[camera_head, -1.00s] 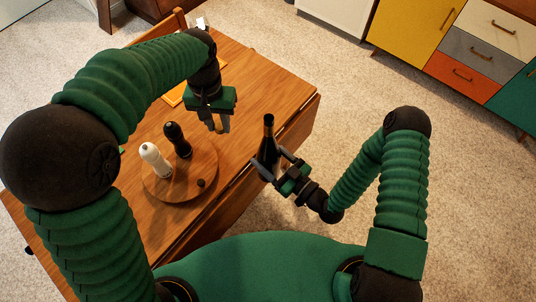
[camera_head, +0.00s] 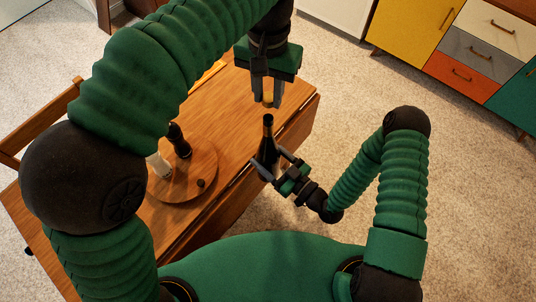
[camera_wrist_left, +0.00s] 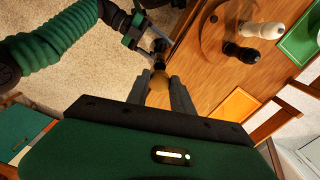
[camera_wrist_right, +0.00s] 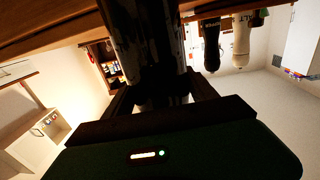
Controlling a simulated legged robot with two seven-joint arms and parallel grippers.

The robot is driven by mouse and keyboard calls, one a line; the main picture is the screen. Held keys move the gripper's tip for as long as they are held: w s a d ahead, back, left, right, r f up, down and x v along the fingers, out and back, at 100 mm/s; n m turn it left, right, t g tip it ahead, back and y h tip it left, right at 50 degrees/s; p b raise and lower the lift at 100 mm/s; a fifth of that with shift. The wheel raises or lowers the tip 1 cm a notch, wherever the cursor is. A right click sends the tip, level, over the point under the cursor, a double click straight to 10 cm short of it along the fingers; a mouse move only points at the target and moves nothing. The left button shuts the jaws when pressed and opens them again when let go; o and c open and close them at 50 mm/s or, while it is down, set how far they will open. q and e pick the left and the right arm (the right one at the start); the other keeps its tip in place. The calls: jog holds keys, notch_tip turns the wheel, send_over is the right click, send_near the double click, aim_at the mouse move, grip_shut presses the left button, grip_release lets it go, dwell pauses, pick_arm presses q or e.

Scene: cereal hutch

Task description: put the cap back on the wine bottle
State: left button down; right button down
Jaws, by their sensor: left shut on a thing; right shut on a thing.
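The dark wine bottle (camera_head: 267,140) stands upright near the right edge of the wooden table. My right gripper (camera_head: 274,171) is shut on the bottle's lower body, which also fills the middle of the right wrist view (camera_wrist_right: 145,35). My left gripper (camera_head: 267,101) points down just above the bottle's mouth. It is shut on the tan cap (camera_head: 267,98), which also shows between the fingers in the left wrist view (camera_wrist_left: 159,80). In the head view the cap appears a little above the bottle neck. I cannot tell the exact gap.
A chair (camera_head: 40,120) stands at the left. An orange mat (camera_wrist_left: 236,108) lies on the table.

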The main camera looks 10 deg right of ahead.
aim_at(268, 119)
pick_arm(q)
jog(key=shift+f, duration=1.95)
jog(key=shift+s, duration=0.1)
jog(key=shift+f, duration=0.8)
jog(key=shift+f, duration=0.55)
